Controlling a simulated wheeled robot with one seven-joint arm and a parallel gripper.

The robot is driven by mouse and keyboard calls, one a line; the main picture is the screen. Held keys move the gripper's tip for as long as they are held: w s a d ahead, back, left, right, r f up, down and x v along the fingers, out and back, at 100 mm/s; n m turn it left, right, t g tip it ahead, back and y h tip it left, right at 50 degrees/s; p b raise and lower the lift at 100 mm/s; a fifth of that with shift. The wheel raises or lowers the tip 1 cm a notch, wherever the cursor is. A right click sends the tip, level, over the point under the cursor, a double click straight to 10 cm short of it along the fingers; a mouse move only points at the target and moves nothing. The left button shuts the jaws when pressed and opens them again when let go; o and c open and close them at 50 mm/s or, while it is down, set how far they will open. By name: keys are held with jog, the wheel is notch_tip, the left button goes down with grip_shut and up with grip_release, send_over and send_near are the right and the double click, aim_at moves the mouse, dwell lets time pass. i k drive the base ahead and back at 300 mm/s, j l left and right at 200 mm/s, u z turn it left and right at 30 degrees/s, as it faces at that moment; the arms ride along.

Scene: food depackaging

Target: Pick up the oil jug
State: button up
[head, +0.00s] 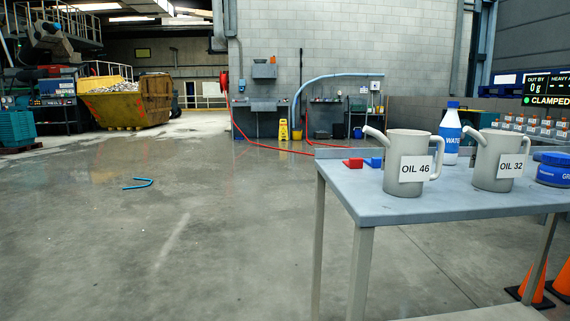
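Two grey jugs with spouts stand upright on a grey metal table (345,193) at the right. The nearer-left jug, labelled OIL 46 (407,143), has its spout to the left and its handle to the right. The jug labelled OIL 32 (497,146) stands to its right, spout also to the left. The handle of the OIL 32 jug is on its right side. My gripper is not in this view.
A white and blue water bottle (450,133) stands behind, between the jugs. A blue tub (553,172) is at the right edge. Small red (353,163) and blue (374,162) pieces lie at the table's left. Orange cones (535,283) stand lower right. Open floor lies left.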

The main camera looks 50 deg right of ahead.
aim_at(496, 159)
jog(key=u, duration=10.3)
jog(key=j+z, duration=0.15)
jog(key=j, duration=0.2)
